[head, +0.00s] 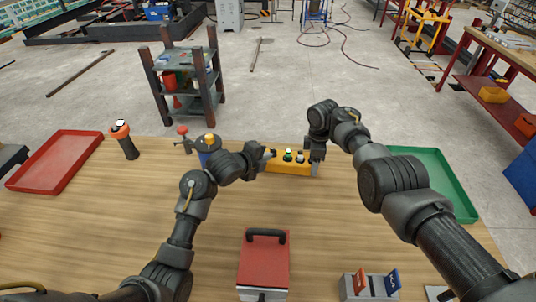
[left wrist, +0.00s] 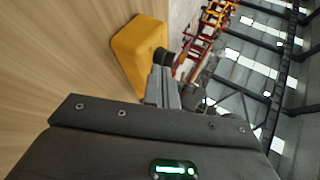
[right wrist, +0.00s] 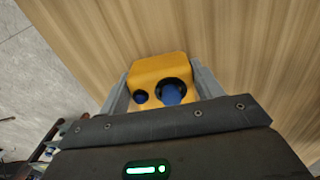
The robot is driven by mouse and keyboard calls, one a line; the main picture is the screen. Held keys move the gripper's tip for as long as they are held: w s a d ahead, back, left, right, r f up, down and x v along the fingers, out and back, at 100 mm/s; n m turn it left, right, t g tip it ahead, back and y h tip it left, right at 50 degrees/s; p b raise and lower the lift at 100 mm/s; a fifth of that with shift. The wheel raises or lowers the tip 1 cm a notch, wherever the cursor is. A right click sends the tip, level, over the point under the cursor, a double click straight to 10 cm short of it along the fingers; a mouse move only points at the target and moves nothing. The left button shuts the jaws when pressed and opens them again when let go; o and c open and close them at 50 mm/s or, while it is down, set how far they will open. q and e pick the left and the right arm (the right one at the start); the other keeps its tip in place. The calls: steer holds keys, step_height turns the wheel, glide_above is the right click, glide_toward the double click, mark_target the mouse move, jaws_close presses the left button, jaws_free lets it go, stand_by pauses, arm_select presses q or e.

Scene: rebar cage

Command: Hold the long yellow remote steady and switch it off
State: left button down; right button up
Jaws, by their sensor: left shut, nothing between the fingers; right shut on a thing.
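The long yellow remote (head: 288,168) lies across the far part of the wooden table, with green (head: 288,156) and pale (head: 300,157) buttons on top. My right gripper (head: 315,166) is at its right end. In the right wrist view its fingers straddle the yellow body (right wrist: 155,68), where a blue part in a dark ring (right wrist: 172,93) shows. My left gripper (head: 265,157) is shut and empty at the remote's left end. In the left wrist view its fingertips (left wrist: 163,75) are close to a dark knob (left wrist: 164,57) beside the yellow body (left wrist: 135,48); I cannot tell whether they touch.
A red tray (head: 55,162) is at left and a green tray (head: 448,180) at right. An orange-topped handle (head: 122,138) and a blue device (head: 207,150) stand left of the remote. A red box (head: 264,262) and a switch box (head: 370,288) are in front.

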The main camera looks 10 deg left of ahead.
mark_target(275, 151)
arm_select(q)
steer(key=shift+w+d, duration=0.4)
steer(key=shift+w, duration=0.25)
steer(key=shift+w, duration=0.1)
steer(key=shift+w+d+n+y, duration=0.15)
steer(key=shift+d+n+y, duration=0.05)
steer(key=shift+n+y, duration=0.2)
steer(key=shift+w+d+n+t+y, duration=0.1)
steer(key=shift+d+n+t+y, duration=0.4)
steer(key=shift+n+y, duration=0.35)
steer(key=shift+d+n+t+y, duration=0.2)
steer(key=shift+n+t+y, duration=0.1)
steer(key=shift+n+y, duration=0.7)
arm_select(e)
steer(key=shift+a, duration=0.1)
arm_select(q)
steer(key=shift+d, duration=0.2)
arm_select(e)
steer(key=shift+s, duration=0.1)
arm_select(q)
steer(key=shift+d, duration=0.25)
arm_select(e)
steer(key=shift+a, duration=0.1)
arm_select(q)
steer(key=shift+w+d, duration=0.3)
arm_select(e)
steer(key=shift+d, duration=0.25)
arm_select(q)
steer(key=shift+a, duration=0.1)
